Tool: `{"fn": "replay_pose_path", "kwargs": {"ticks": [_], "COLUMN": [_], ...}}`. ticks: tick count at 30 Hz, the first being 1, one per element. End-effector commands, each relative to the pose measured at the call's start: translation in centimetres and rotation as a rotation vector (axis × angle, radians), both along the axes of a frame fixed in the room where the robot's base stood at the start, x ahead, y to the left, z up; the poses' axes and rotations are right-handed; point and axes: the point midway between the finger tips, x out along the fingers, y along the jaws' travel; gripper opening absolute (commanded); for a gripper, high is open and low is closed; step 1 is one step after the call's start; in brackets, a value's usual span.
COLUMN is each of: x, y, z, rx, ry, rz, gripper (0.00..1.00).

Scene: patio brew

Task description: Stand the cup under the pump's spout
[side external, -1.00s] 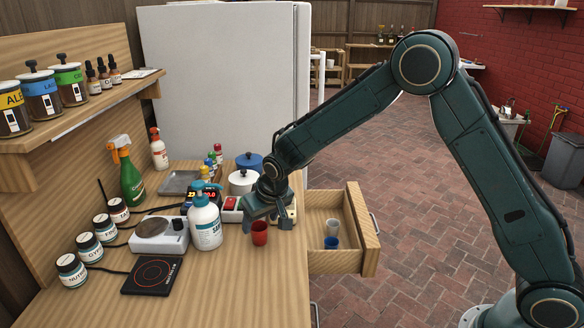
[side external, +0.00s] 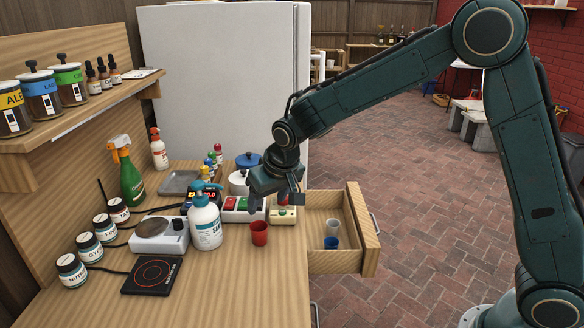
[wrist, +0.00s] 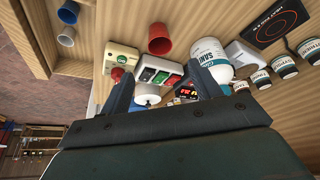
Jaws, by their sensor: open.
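A red cup (side external: 259,233) stands upright on the wooden bench, to the right of the white pump bottle (side external: 207,225) with its teal pump head. A clear gap separates cup and bottle, so the cup is not under the spout. In the wrist view the red cup (wrist: 160,40) is beyond the fingers, with the bottle (wrist: 211,62) to its right. My gripper (side external: 277,192) is raised above and behind the cup, open and empty. Its two fingers (wrist: 163,82) are apart in the wrist view.
An open drawer (side external: 370,235) at the right holds a white cup (side external: 332,227) and a blue cup (side external: 331,243). Switch boxes (side external: 284,215) stand behind the red cup. A scale (side external: 158,235) and black hot plate (side external: 152,275) lie left. The front bench is clear.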

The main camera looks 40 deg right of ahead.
Motion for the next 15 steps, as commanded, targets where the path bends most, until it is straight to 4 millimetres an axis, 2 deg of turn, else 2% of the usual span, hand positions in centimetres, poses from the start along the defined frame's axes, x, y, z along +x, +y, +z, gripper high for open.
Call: {"fn": "replay_pose_path", "kwargs": {"ticks": [15], "x": [-0.36], "y": [-0.23], "z": [0.54], "rx": [0.002], "ry": [-0.002], "rz": [0.001], "gripper": [0.63]}}
